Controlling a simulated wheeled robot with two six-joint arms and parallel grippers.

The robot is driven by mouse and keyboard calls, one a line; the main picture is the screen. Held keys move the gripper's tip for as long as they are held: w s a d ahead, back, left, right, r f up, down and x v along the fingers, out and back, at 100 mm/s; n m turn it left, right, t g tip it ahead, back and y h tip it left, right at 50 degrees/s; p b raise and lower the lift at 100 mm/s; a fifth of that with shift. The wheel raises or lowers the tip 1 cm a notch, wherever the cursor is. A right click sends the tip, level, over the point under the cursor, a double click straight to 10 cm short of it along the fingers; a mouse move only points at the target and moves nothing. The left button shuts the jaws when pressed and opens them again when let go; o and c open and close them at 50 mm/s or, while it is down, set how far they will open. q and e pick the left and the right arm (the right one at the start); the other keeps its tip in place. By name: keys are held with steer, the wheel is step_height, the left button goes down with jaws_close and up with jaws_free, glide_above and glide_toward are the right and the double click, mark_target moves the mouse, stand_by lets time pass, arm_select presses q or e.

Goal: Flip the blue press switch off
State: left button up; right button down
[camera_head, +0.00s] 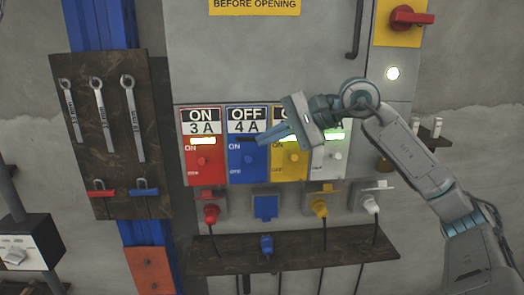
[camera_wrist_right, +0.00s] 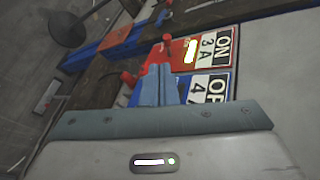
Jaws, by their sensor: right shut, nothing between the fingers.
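The blue press switch panel (camera_head: 247,172) is second from left in a row of coloured panels on the grey cabinet. Its sign (camera_head: 246,120) reads OFF 4 A, and no lit lamp shows on it. In the wrist view the shut fingers (camera_wrist_right: 158,80) cover much of the blue panel, whose sign (camera_wrist_right: 207,89) shows partly. I cannot tell whether they touch it. My left gripper is not in view.
The red panel (camera_head: 203,174) with a lit lamp is left; the yellow panel (camera_head: 290,168) and white panel (camera_head: 328,160) are right, partly behind my arm. Sockets and a dark shelf (camera_head: 300,250) with a blue plug (camera_head: 266,245) lie below. A wrench board (camera_head: 92,150) hangs left.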

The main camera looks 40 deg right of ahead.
mark_target(248, 160)
steer(key=s+d+r+h, duration=0.2)
steer(key=d+h, duration=0.3)
steer(key=d, duration=0.3)
steer(key=shift+s+r, duration=0.25)
steer(key=shift+r, duration=0.2)
steer(key=p+x, duration=0.1)
steer(key=x, duration=0.3)
steer(key=a+p+x, duration=0.1)
steer(key=p+x, duration=0.1)
steer(key=x, duration=0.1)
steer(key=p+x, duration=0.2)
steer(key=x, duration=0.2)
steer(key=shift+a+f, duration=0.1)
steer(key=shift+a, duration=0.35)
steer(key=shift+w+a+f+p, duration=0.15)
steer(key=shift+a+f+p, duration=0.35)
steer(key=shift+a, duration=0.1)
